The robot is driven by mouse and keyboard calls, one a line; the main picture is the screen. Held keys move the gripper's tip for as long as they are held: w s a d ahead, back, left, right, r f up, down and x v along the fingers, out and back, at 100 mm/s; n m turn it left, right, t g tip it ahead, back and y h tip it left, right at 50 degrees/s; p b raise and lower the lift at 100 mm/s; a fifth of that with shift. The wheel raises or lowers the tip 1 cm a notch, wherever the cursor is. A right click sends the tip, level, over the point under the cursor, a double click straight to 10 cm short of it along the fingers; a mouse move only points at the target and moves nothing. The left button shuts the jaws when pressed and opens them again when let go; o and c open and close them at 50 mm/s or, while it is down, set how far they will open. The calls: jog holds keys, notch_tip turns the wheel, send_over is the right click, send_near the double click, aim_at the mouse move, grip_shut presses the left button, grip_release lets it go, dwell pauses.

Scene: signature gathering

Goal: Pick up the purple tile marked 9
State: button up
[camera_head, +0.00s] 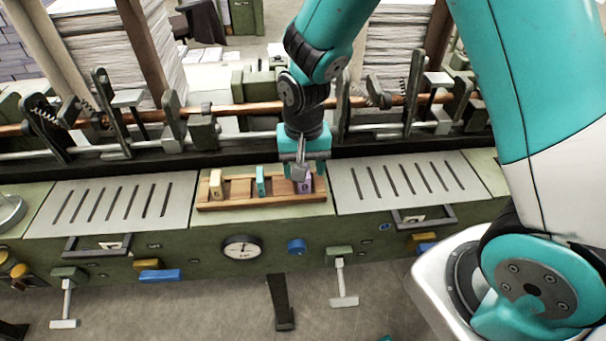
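A purple tile (305,186) stands at the right end of a wooden rack (238,192) on the green machine's top. A small mark shows on its face, too small to read for sure. My gripper (302,178) is right above and around the tile's upper part, pointing down, and hides some of it. I cannot tell whether its fingers touch the tile or are closed on it. A teal tile (260,181) stands near the middle of the rack, and a cream tile (216,184) stands at its left end.
Slotted grey plates (118,208) and (408,187) flank the rack. Behind it runs a dark rail with a copper-coloured rod (250,108) and several metal brackets. A gauge (241,248) and a blue knob (296,246) sit on the front panel.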

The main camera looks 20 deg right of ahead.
jog(key=shift+f, duration=0.55)
jog(key=c, duration=1)
jog(key=shift+r, duration=0.15)
